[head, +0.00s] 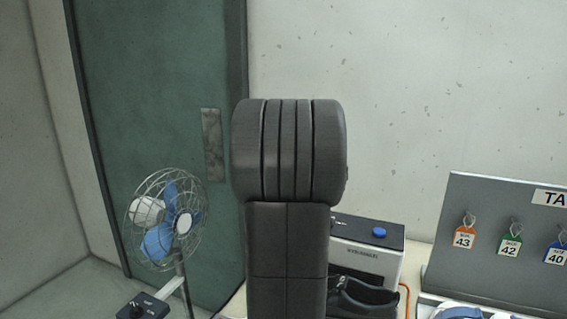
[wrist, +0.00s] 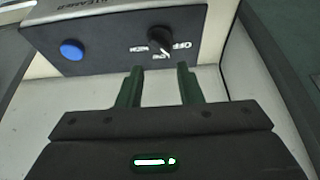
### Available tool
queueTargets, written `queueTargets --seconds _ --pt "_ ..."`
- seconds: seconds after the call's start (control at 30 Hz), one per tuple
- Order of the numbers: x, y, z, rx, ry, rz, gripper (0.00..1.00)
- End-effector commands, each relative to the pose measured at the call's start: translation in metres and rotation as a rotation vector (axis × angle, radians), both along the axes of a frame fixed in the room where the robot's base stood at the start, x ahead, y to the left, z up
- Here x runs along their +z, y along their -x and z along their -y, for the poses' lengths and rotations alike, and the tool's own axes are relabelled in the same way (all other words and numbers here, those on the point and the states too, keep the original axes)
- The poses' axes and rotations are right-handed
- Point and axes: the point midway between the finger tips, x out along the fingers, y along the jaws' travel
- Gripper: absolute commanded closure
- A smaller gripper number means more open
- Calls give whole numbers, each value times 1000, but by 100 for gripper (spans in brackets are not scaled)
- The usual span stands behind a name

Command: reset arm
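My gripper (wrist: 160,85) shows in the wrist view with its two green fingers apart and nothing between them. I cannot tell whether the fingertips touch the panel. A blue button (wrist: 72,50) is on the panel to the left of the knob. In the head view my arm stands upright in the middle and hides part of the scene; the gripper does not show there.
The steamer (head: 368,254) stands behind a dark shoe (head: 362,298) on the table. A tag board (head: 490,240) with numbered tags is at the right. A fan (head: 165,222) stands at the left before a green door (head: 160,90).

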Motion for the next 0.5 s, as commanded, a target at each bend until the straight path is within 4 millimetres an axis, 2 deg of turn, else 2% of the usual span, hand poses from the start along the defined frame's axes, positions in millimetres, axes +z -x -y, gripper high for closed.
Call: queueTargets --seconds 0.2,0.5 --pt "25 9 -4 0 0 1 67" --pt "31 12 -5 1 0 -1 67"
